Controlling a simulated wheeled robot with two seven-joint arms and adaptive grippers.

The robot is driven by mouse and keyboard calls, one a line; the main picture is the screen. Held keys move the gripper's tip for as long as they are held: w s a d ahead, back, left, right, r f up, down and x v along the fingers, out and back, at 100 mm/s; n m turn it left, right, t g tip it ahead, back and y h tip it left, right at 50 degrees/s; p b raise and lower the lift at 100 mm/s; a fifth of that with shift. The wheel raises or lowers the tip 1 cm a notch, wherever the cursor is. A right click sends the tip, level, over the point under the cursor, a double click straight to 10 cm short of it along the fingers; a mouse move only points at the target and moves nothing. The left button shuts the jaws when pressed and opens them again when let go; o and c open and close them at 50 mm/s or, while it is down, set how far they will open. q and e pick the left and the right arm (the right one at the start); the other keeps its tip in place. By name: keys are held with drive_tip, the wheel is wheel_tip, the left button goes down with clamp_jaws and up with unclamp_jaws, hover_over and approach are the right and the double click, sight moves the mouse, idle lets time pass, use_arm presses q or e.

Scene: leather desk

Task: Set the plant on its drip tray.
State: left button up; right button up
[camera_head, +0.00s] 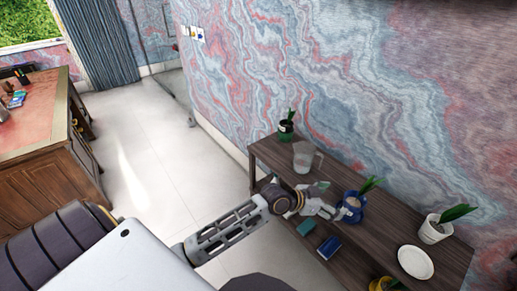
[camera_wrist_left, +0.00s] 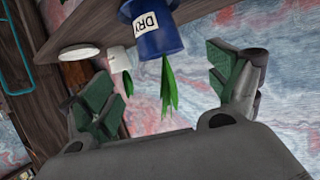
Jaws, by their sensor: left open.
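A blue pot (camera_head: 351,208) with green leaves stands on the dark wooden shelf unit's top. It also shows in the left wrist view (camera_wrist_left: 160,35), upside down, with a "DRY" label. A round white dish (camera_head: 415,262), which looks like the drip tray, lies flat and empty to the right; it shows in the left wrist view (camera_wrist_left: 79,52) too. My left gripper (camera_head: 334,208) is open at the blue pot's left side. In the wrist view its fingers (camera_wrist_left: 163,75) are spread on either side of the leaves. I cannot tell whether they touch the pot. My right gripper is not in view.
A clear pitcher (camera_head: 304,158) and a dark green potted plant (camera_head: 286,132) stand at the far end. Books (camera_head: 329,247) and a yellow pot (camera_head: 381,285) sit lower down.

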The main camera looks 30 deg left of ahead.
use_arm(q)
drive_tip(key=a+f+n+t+y, duration=0.15)
drive_tip(key=a+f, duration=0.25)
drive_tip(key=f, duration=0.5)
drive_tip(key=a+f+n+y, duration=0.3)
drive_tip(key=a+f, duration=0.1)
drive_tip(key=f, duration=0.5)
drive_tip(key=s+a+f+g+y, duration=0.1)
drive_tip(key=s+a+f, duration=0.1)
drive_tip(key=s+f, duration=0.35)
drive_tip(key=s+a+f+g+y, duration=0.1)
drive_tip(key=s+a+f+g, duration=0.1)
drive_tip(key=f, duration=0.7)
drive_tip(key=s+a+f+g, duration=0.1)
drive_tip(key=s+a+f, duration=0.1)
drive_tip(key=s+f, duration=0.35)
drive_tip(key=s+a+f+g, duration=0.2)
drive_tip(key=s+f, duration=0.5)
drive_tip(key=s, duration=0.5)
drive_tip(key=s+a+f+g+y, duration=0.1)
drive_tip(key=s+a+f+g, duration=0.1)
drive_tip(key=s+f, duration=0.6)
drive_tip(key=s+a+f+n+g+y, duration=0.1)
drive_tip(key=s+f, duration=0.6)
drive_tip(key=s, duration=0.8)
drive_tip(key=shift+s+a+f+g, duration=0.25)
drive_tip(key=shift+s+a+g, duration=0.05)
drive_tip(key=shift+a+g, duration=0.5)
